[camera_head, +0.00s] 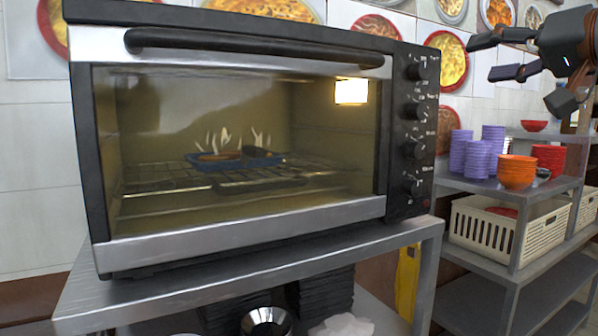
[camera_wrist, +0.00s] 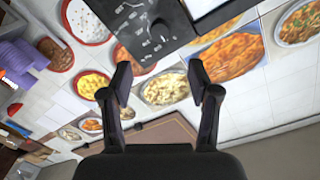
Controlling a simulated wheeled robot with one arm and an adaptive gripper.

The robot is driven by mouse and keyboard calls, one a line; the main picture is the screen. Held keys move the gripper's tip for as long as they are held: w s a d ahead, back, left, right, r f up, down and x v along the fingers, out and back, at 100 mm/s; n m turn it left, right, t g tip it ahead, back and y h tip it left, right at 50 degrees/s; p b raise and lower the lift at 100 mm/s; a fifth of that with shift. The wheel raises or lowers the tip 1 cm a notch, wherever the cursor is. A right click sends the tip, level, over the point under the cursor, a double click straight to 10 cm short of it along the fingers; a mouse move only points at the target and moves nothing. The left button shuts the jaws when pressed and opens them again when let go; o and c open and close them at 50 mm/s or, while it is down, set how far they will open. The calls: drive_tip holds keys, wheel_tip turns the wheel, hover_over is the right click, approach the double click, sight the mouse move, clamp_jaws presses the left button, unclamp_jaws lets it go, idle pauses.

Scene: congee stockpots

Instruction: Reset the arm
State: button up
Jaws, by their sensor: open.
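My gripper (camera_head: 503,56) is at the upper right of the head view, raised in the air to the right of the oven. Its two fingers are apart with nothing between them. In the wrist view my gripper (camera_wrist: 161,88) also shows open and empty, its fingers pointing toward the tiled wall with food pictures. The black and silver toaster oven (camera_head: 240,250) has its door shut and stands on a metal table (camera_head: 250,272). Part of the oven's knob panel (camera_wrist: 150,30) shows at the top of the wrist view.
Inside the oven, a blue dish (camera_head: 235,163) sits on the rack. To the right, a metal shelf (camera_head: 490,187) holds purple cup stacks (camera_head: 478,153), orange bowls (camera_head: 517,172) and a cream basket (camera_head: 492,232). Dark stacked items and a shiny bowl (camera_head: 266,322) are under the oven table.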

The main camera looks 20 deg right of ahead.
drive_tip(key=w+a+f+n+g+y, duration=0.1)
drive_tip(key=w+a+f+n+g, duration=0.2)
drive_tip(key=a+f, duration=0.65)
drive_tip(key=w+a+f+g, duration=0.4)
drive_tip(key=a+f, duration=0.5)
drive_tip(key=f, duration=0.2)
drive_tip(key=s+a+f+n+g, duration=0.1)
drive_tip(key=a+f+g, duration=0.15)
drive_tip(key=f, duration=0.35)
drive_tip(key=s+a+f+g, duration=0.1)
drive_tip(key=s+a+f, duration=0.15)
drive_tip(key=f, duration=0.25)
drive_tip(key=s+a+f+g+h, duration=0.1)
drive_tip(key=s+f+g, duration=0.3)
drive_tip(key=f, duration=0.5)
drive_tip(key=s+a+f+g+h, duration=0.1)
drive_tip(key=s+f, duration=0.4)
drive_tip(key=f, duration=0.4)
drive_tip(key=s+d+f+g+h, duration=0.2)
drive_tip(key=s+d+f+g, duration=0.15)
drive_tip(key=s+f, duration=0.9)
wheel_tip(320, 180, up, 16)
drive_tip(key=p, duration=1.4)
drive_tip(key=shift+s+a+r, duration=0.2)
drive_tip(key=shift+a, duration=0.25)
